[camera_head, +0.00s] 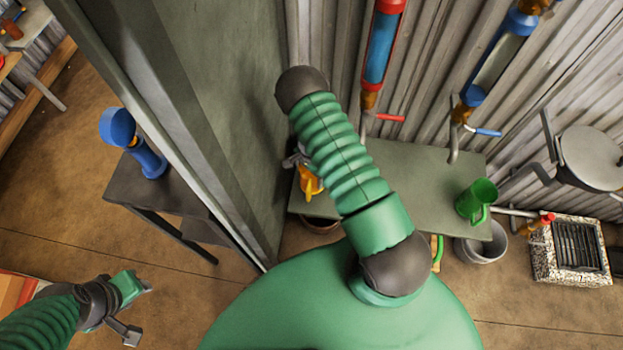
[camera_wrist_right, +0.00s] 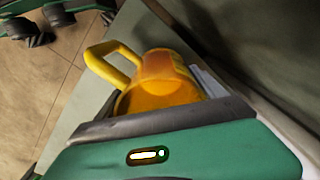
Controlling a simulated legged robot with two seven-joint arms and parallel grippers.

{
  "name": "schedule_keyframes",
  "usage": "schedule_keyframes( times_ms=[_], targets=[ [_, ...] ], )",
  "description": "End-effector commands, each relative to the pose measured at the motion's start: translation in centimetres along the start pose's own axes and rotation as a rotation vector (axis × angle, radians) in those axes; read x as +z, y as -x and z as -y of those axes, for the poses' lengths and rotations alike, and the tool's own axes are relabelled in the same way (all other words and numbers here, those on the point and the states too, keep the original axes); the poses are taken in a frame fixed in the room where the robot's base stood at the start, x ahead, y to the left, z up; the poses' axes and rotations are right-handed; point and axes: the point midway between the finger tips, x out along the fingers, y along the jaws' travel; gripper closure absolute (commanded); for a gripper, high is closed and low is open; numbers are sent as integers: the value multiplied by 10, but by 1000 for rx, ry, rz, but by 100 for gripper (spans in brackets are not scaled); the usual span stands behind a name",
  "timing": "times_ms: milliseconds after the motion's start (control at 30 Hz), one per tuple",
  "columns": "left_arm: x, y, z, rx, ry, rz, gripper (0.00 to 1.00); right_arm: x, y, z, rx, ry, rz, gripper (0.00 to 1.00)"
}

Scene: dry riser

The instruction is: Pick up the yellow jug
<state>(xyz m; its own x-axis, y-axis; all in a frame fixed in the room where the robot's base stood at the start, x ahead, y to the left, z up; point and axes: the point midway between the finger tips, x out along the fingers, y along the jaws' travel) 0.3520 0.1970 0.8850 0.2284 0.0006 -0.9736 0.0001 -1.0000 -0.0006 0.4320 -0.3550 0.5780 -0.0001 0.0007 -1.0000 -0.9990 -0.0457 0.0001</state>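The yellow jug (camera_head: 310,183) stands at the left end of the grey-green shelf (camera_head: 410,170), beside the tall panel, and is partly hidden behind my right arm. In the right wrist view the jug (camera_wrist_right: 160,85) is close up, with its handle to the left and its lower part hidden behind my gripper. My right gripper (camera_head: 297,160) is at the jug, mostly hidden by my arm in the head view. Its fingers do not show clearly enough to tell whether they hold the jug. My left gripper (camera_head: 137,311) is open and empty over the floor at lower left.
A green mug (camera_head: 477,200) stands at the shelf's right end. A grey bucket (camera_head: 482,246) is on the floor below. The tall grey panel (camera_head: 215,90) rises just left of the jug. A dark side table (camera_head: 150,190) holds a blue object (camera_head: 148,162).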

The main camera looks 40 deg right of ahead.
Motion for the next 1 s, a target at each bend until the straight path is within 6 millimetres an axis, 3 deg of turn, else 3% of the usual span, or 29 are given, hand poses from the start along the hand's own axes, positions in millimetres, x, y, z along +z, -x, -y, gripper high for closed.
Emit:
schedule_keyframes(
  times_ms=[33, 300, 633, 900, 1000],
  targets=[
    [0, 0, 0, 0, 0, 0, 64, 0, 0, 0, 0, 0, 0, 30],
    [0, 0, 0, 0, 0, 0, 64, 0, 0, 0, 0, 0, -1, 64],
    [0, 1, 0, 0, 0, 0, 64, 0, 5, 1, -1, 1, 0, 64],
    [-1, 5, 0, 0, 0, 0, 64, 0, 38, 1, -3, 2, -1, 64],
    [-1, 3, 0, 0, 0, 0, 64, 6, 37, -20, 1, -5, 3, 64]
  ],
)
